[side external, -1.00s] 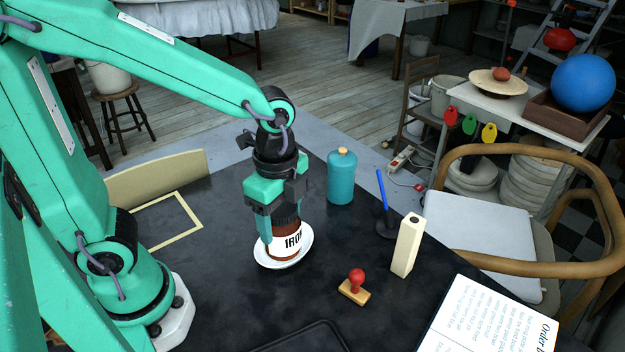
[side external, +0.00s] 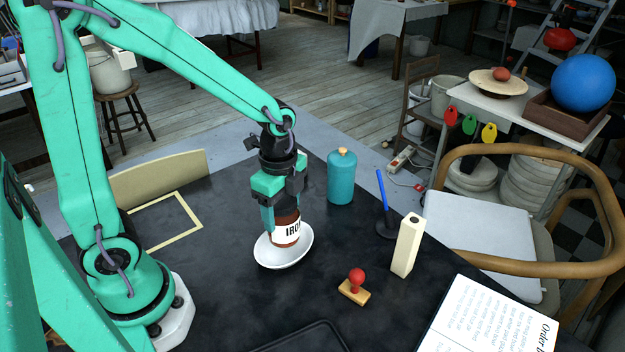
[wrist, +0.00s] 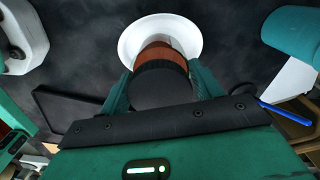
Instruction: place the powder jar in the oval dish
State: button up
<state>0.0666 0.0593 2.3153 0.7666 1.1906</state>
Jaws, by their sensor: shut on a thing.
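The powder jar (side external: 287,234) is brown with a white label reading "IRO…" and a dark lid. My gripper (side external: 284,213) is shut on its upper part and holds it upright. The white oval dish (side external: 277,262) lies on the dark table under the jar. In the side view the jar's base is over the dish, toward its far side, with the near part of the dish bare. I cannot tell whether the base touches the dish. In the wrist view the jar (wrist: 161,56) overlaps the white dish (wrist: 133,38), whose far rim shows beyond it.
A teal bottle (side external: 341,178) stands behind the dish to the right. A blue pen in a holder (side external: 384,218), a cream block (side external: 407,246) and a red-knobbed stamp (side external: 355,288) are to the right. A dark tray (side external: 303,340) is at the front. Table between dish and stamp is clear.

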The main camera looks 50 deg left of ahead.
jog(key=shift+f, duration=1.7)
jog(key=shift+f, duration=0.15)
jog(key=o, duration=1.3)
jog(key=shift+r, duration=0.2)
notch_tip(320, 180, up, 12)
